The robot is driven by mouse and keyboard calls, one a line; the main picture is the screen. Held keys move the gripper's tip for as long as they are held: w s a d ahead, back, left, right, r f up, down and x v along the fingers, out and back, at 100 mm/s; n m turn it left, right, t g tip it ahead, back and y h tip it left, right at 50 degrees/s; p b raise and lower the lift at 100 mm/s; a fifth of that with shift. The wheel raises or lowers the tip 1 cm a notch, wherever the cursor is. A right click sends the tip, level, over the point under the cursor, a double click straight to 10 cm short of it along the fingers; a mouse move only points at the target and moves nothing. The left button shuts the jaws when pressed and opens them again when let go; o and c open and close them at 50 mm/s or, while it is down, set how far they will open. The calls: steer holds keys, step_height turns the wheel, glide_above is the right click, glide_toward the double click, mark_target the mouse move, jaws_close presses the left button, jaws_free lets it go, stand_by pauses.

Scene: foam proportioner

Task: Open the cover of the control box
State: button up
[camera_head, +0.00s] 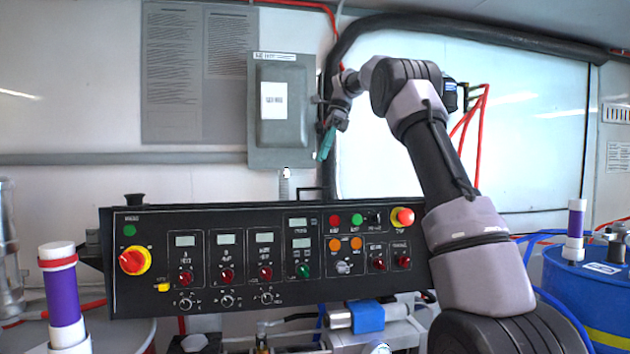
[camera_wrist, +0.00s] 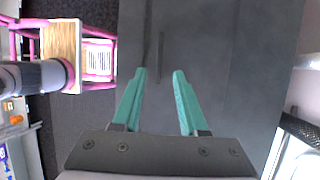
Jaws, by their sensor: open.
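The grey control box (camera_head: 281,110) is mounted on the wall, left of my arm in the head view. Its front cover is shut and bears a white label (camera_head: 274,101). A small lever shows on its right side. My gripper (camera_head: 326,146) is just right of the box's lower right edge, with its teal fingers pointing down. In the wrist view the gripper (camera_wrist: 160,72) is open, with nothing between the fingers. The control box cannot be made out in the wrist view. Whether the fingers touch the box cannot be told.
A black control panel (camera_head: 262,258) with knobs and buttons stands below the box. A thick black hose (camera_head: 352,32) runs up beside the box and overhead. A blue drum (camera_head: 590,293) is at the right. The wrist view shows a pink-framed chair (camera_wrist: 62,50) over dark floor.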

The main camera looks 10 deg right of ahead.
steer(key=x, duration=0.8)
steer(key=shift+a+f, duration=0.15)
steer(key=shift+f, duration=0.25)
jaws_close()
stand_by(0.9)
